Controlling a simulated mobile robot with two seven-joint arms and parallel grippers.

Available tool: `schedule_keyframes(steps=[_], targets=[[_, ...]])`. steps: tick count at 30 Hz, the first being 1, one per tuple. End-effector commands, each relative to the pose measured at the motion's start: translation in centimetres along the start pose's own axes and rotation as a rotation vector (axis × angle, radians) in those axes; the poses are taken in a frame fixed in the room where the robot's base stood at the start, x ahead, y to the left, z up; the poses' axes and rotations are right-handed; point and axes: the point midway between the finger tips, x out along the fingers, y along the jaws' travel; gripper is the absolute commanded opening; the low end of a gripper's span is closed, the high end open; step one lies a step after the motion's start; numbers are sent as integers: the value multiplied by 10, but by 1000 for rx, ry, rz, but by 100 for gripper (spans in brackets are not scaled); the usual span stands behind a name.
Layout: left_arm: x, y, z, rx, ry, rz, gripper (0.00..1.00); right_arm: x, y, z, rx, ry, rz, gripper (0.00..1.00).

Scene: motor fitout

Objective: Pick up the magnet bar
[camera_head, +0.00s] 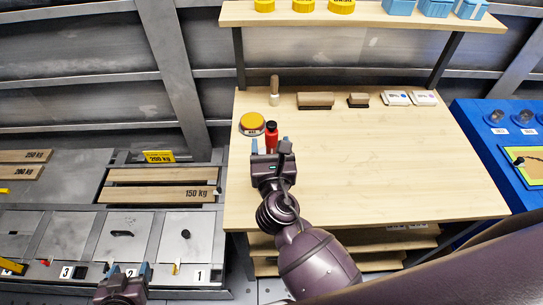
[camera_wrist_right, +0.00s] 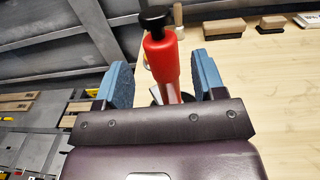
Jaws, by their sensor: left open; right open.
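A red cylinder with a black knob (camera_head: 271,134), which may be the magnet bar, stands near the left edge of the wooden workbench (camera_head: 370,170). My right gripper (camera_head: 269,147) is open just in front of it. In the right wrist view the red cylinder (camera_wrist_right: 162,62) rises between the two blue fingers, with gaps visible on both sides. Its lower end is hidden behind the gripper body. My left gripper (camera_head: 124,270) is open and empty at the bottom left, over the numbered grey panels.
A yellow round button (camera_head: 252,122) sits left of the red cylinder, close to it. A wooden-handled brush (camera_head: 274,92) and blocks (camera_head: 316,100) line the bench's back. A shelf (camera_head: 360,17) is above. The bench's middle and right are clear. A blue table (camera_head: 500,150) stands right.

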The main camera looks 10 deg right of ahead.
Motion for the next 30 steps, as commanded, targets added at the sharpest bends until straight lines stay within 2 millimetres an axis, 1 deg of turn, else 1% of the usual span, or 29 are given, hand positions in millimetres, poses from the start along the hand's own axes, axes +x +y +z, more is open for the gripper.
schedule_keyframes(steps=[6, 9, 13, 19, 30], targets=[[-2, -1, -3, 1, -1, -1, 63, 31, -4, 1, 1, -2, 0, 63], [-2, -1, -3, 1, -1, -1, 63, 40, -3, 1, 1, -2, 1, 63], [-2, -1, -3, 1, -1, -1, 63, 45, -4, 0, 1, -1, 1, 63], [-2, -1, -2, 1, -2, -1, 63, 45, -4, 0, 1, -1, 0, 63], [-2, -1, -2, 1, -2, -1, 63, 45, -4, 0, 1, -1, 0, 7]])
